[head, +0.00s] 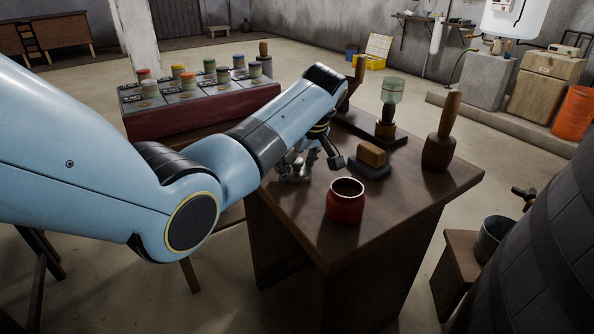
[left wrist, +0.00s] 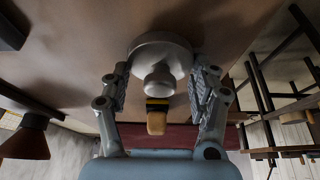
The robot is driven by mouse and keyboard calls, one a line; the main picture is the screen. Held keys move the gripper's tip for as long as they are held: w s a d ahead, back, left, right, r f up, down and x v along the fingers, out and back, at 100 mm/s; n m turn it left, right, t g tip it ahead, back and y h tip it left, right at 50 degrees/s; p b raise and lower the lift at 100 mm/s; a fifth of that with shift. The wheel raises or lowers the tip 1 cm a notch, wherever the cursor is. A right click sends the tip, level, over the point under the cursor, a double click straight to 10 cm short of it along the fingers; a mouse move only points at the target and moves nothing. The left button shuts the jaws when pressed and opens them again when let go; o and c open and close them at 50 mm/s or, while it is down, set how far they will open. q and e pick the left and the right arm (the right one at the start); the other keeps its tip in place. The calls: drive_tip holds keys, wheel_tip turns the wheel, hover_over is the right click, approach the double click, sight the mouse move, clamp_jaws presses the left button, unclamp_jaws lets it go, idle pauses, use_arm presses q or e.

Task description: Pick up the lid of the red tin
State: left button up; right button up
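The red tin (head: 345,203) stands upright and open-topped near the table's front edge, in the head view. In the left wrist view, a round grey lid (left wrist: 160,44) with a thick knob lies on the table. My left gripper (left wrist: 160,78) is open, with one finger on each side of the lid's knob and a gap to the knob on both sides. In the head view, my left gripper (head: 314,165) points down at the table, left of and behind the red tin; its arm and fingers make the lid hard to pick out there. My right gripper is not in view.
A wooden block (head: 372,154) on a dark base, a dark mallet (head: 440,140) and a green glass piece (head: 393,90) stand right of the gripper. A red rack (head: 200,116) with several small jars stands at the back left. Table in front of the tin is clear.

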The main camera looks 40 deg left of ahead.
use_arm(q)
drive_tip(key=shift+c, duration=1.4)
